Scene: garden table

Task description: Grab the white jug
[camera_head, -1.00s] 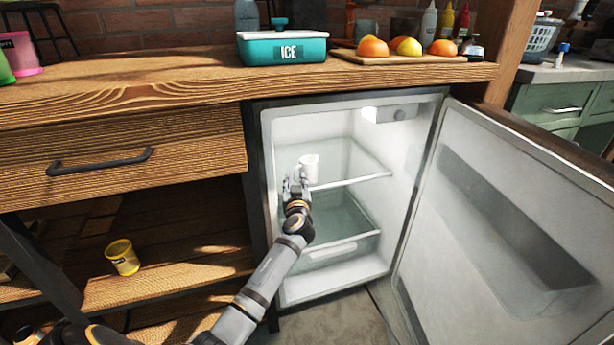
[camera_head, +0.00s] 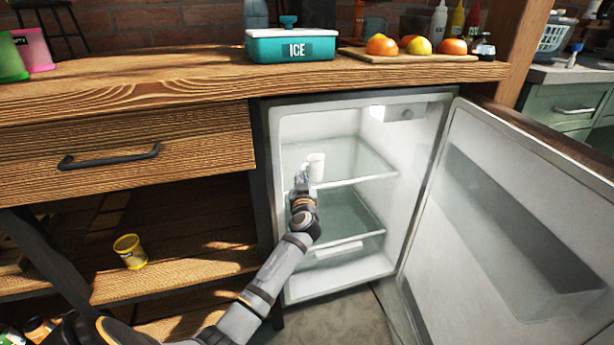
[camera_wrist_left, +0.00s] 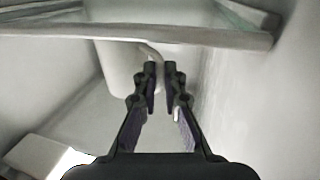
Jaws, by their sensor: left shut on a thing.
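The white jug (camera_head: 317,168) is in the open fridge, at the height of the upper glass shelf. My left gripper (camera_head: 303,180) reaches into the fridge and meets the jug at its near left side. In the left wrist view the jug (camera_wrist_left: 122,75) is a pale body ahead of the fingers, with its handle toward me. My left gripper (camera_wrist_left: 160,75) is shut on the jug's handle there, with the fingertips close together. I cannot tell whether the jug touches the shelf. My right gripper is not in view.
The fridge door (camera_head: 510,220) stands open at the right. A teal ice box (camera_head: 290,45) and a board of fruit (camera_head: 405,56) stand on the counter above. A yellow cup (camera_head: 130,252) is on the lower left shelf.

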